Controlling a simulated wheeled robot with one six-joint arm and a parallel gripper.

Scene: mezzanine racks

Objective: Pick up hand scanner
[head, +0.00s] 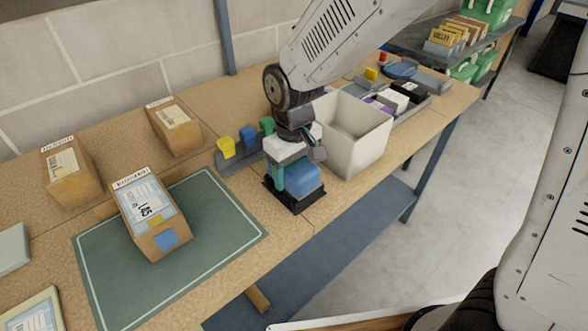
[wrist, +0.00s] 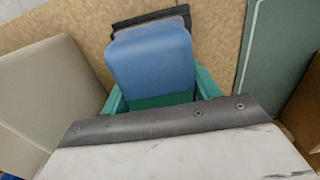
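A blue block-shaped thing (head: 302,179), which I take to be the hand scanner, stands on a flat black base (head: 292,199) on the bench. It also fills the upper middle of the wrist view (wrist: 152,58). My gripper (head: 288,176) points down at it, with green fingers on either side. In the wrist view my gripper (wrist: 160,90) has its fingers spread about as wide as the blue body. Contact is not clear, and the far fingertips are hidden behind it.
A white open bin (head: 362,128) stands close to the right. A grey rack with yellow, blue and green holders (head: 227,148) is just left. A green mat (head: 205,215) bears a labelled carton (head: 150,212). The bench's front edge is near.

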